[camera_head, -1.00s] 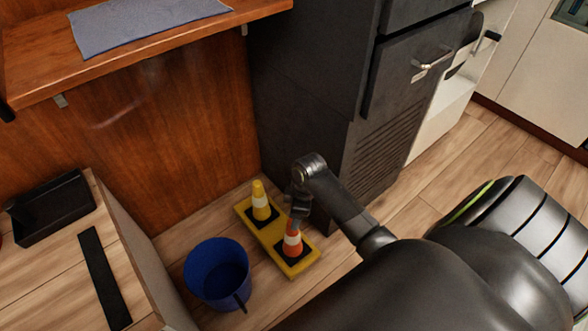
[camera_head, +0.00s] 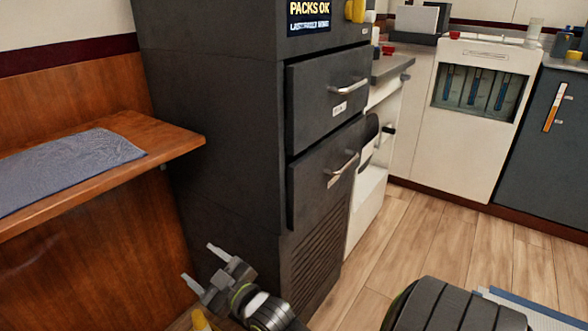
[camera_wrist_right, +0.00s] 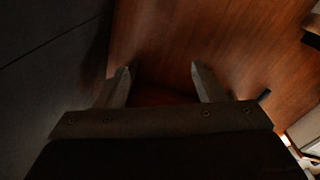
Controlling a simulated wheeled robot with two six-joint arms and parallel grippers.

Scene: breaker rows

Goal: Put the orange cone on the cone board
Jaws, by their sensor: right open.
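My right gripper (camera_head: 197,262) is raised in front of the wooden panel, left of the dark cabinet. Its two fingers are apart, and in the right wrist view (camera_wrist_right: 163,68) nothing is between them. The orange cone and the cone board are out of both current views. My left gripper is not in view.
The dark cabinet (camera_head: 225,130) with two handled drawers stands close to the right of the gripper. A wooden shelf (camera_head: 180,139) with a grey cloth (camera_head: 75,165) juts out above left. Open wooden floor (camera_head: 400,250) lies to the right.

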